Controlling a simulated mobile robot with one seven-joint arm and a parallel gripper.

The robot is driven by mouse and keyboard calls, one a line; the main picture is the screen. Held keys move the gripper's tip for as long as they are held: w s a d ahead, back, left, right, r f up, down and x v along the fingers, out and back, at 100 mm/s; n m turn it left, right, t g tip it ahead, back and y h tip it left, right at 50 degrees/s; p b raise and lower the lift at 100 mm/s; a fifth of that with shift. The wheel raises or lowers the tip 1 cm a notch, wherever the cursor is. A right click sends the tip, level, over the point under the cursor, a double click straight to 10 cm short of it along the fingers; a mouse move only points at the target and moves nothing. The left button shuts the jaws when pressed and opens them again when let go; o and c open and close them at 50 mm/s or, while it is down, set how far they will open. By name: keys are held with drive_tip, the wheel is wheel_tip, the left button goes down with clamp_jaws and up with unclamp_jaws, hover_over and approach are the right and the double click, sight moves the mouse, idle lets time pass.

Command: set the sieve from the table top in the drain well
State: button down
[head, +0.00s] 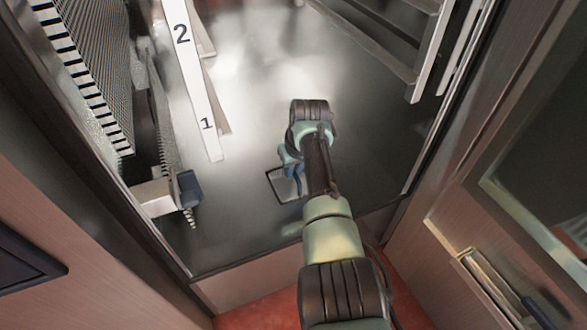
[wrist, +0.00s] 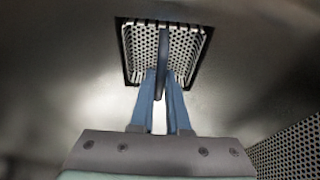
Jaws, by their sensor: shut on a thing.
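The sieve (wrist: 186,45) is a pale metal basket with round perforations and a dark upright grip (wrist: 161,62) in its middle. My gripper (wrist: 163,82) has blue fingers and is shut on that grip. The drain well (wrist: 125,50) shows as a dark square edge around the sieve in the wrist view. The sieve lines up with this square; whether it rests fully down inside cannot be told. In the head view my gripper (head: 291,170) points down at the sieve (head: 284,186), and my arm hides part of it.
A shiny metal floor (head: 245,225) lies around the well and is mostly clear. A white strip numbered 1 and 2 (head: 196,85) and perforated metal parts (head: 95,60) stand at left. Metal rails (head: 380,45) are at upper right. A perforated panel (wrist: 290,150) shows at lower right in the wrist view.

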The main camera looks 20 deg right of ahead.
drive_tip(key=shift+s+f, duration=0.1)
drive_tip(key=shift+f, duration=0.1)
drive_tip(key=c, duration=1.2)
unclamp_jaws()
drive_tip(key=o, duration=0.9)
drive_tip(key=shift+c, duration=0.2)
drive_tip(key=shift+r, duration=0.15)
drive_tip(key=shift+p+v, duration=3.45)
drive_tip(key=shift+p, duration=1.85)
